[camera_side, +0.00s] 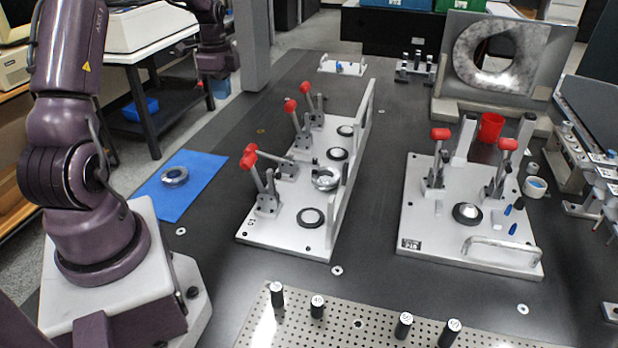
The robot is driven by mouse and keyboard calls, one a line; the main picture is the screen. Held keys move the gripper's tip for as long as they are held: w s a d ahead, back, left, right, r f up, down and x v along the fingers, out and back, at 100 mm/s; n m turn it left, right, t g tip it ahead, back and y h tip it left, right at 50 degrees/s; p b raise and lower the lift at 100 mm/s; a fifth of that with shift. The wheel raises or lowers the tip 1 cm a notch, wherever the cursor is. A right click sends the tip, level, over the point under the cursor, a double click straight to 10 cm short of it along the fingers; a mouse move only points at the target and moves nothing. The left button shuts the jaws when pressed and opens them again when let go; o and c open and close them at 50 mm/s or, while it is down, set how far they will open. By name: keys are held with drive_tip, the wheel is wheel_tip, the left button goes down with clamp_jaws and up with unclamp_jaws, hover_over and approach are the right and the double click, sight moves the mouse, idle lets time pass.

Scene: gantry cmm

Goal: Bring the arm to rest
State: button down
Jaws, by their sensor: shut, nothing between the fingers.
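My purple arm (70,120) rises from its pale base block at the left and leaves the picture at the top. A dark purple part (216,58), which looks like a far link of the same arm, shows at the upper left, above the table's far left edge. I see no gripper fingers in this view, and nothing held shows.
A fixture plate (290,232) with red-handled clamps stands mid-table, and a second one (420,225) stands right. A metal ring (174,175) lies on a blue mat (203,168). A perforated plate (375,335) with upright black pins lies in front. Dark table between them is clear.

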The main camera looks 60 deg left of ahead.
drive_tip(key=s+d+r+n+t, duration=0.1)
drive_tip(key=s+d+r+n, duration=0.1)
drive_tip(key=d, duration=0.9)
drive_tip(key=s+d+r+n+t, duration=0.2)
drive_tip(key=d+r, duration=0.5)
drive_tip(key=d, duration=0.4)
drive_tip(key=s+d+r+n+t, duration=0.2)
drive_tip(key=s+d+r+n, duration=0.2)
drive_tip(key=d, duration=0.7)
drive_tip(key=shift+s+d+r, duration=0.2)
drive_tip(key=shift+s+r, duration=0.15)
drive_tip(key=shift+r, duration=0.3)
drive_tip(key=shift+f, duration=0.1)
